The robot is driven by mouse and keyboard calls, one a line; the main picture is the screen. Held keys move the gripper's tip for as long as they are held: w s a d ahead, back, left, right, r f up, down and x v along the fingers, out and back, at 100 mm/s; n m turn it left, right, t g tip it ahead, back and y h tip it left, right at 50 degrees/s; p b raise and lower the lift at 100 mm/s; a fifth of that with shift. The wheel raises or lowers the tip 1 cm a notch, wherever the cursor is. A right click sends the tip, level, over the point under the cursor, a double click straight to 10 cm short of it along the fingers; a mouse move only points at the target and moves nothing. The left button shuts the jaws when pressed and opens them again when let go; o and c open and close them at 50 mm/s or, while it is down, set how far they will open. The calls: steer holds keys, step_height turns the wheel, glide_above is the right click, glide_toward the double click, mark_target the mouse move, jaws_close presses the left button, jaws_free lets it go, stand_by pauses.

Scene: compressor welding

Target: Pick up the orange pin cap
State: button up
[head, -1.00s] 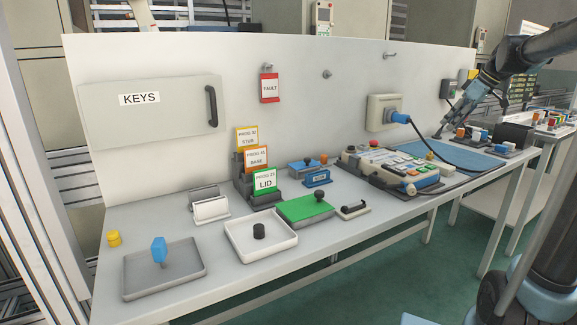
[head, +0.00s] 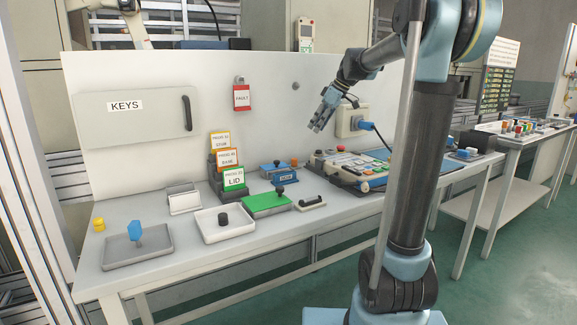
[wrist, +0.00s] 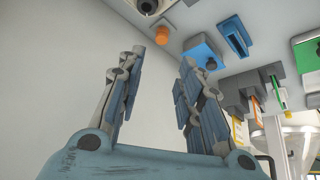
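A small orange cap (head: 294,161) stands on the table beside a blue holder (head: 273,171), behind the green plate. The wrist view shows an orange cylinder (wrist: 161,35) that looks like the same cap, past the fingertips. My gripper (head: 318,122) is raised in front of the white back panel, above the table and up and to the right of the cap. In the wrist view my gripper (wrist: 162,65) has its two fingers spread, with nothing between them. It is apart from the cap.
A control box (head: 345,167) with buttons and a blue plug on a cable (head: 366,125) are right of the cap. Sign cards (head: 228,158) stand to its left. A green plate with a black knob (head: 266,203) lies in front.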

steer(key=shift+o, duration=1.4)
steer(key=shift+a, duration=0.1)
glide_toward(294, 162)
steer(key=shift+w+a+f, duration=0.2)
steer(key=shift+w+f, duration=0.3)
steer(key=shift+w+a+f, duration=0.25)
steer(key=shift+w+f, duration=0.25)
steer(key=shift+x, duration=2.8)
steer(key=shift+a+r, duration=0.15)
steer(key=shift+a, duration=0.05)
steer(key=c, duration=0.9)
